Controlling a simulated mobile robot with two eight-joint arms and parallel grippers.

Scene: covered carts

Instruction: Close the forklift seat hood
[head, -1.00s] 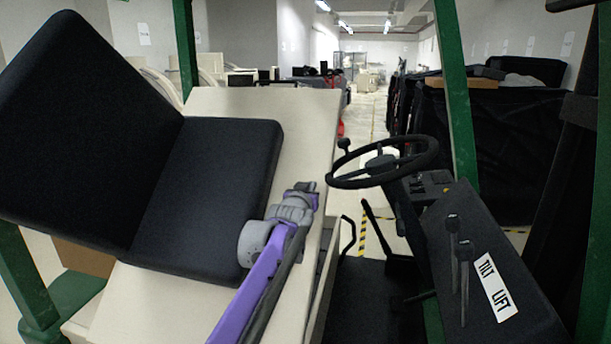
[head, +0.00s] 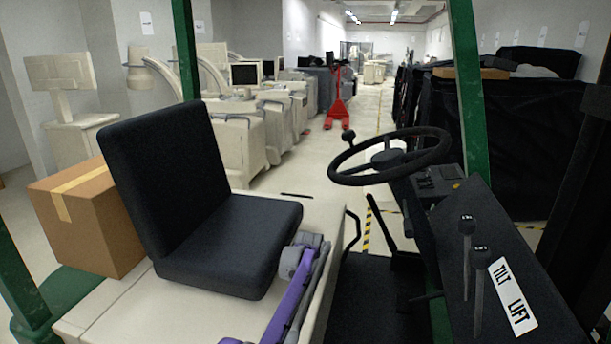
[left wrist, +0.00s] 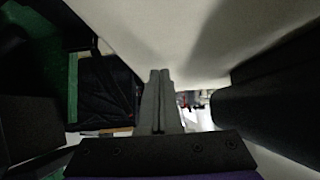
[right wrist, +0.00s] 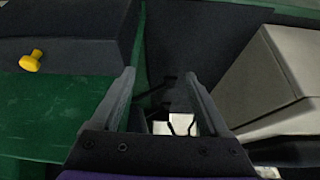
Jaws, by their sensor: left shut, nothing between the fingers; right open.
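The forklift seat hood (head: 112,312) is a cream panel carrying the black seat (head: 235,240). In the head view it lies close to level, with the seat backrest upright. Whether a gap is left under its edge cannot be told. My left gripper (head: 320,243) is beside the seat cushion's right side, over the hood's right part. In the left wrist view its fingers (left wrist: 160,74) are shut and empty, close to the cream surface and the dark cushion edge. My right gripper (right wrist: 160,74) is open and empty, out of the head view, with green and black forklift parts around it.
The steering wheel (head: 390,158) and the tilt and lift levers (head: 468,250) stand to the right. Green posts (head: 466,110) frame the cab. A cardboard box (head: 95,220) is behind the seat at left. A yellow knob (right wrist: 31,61) shows in the right wrist view.

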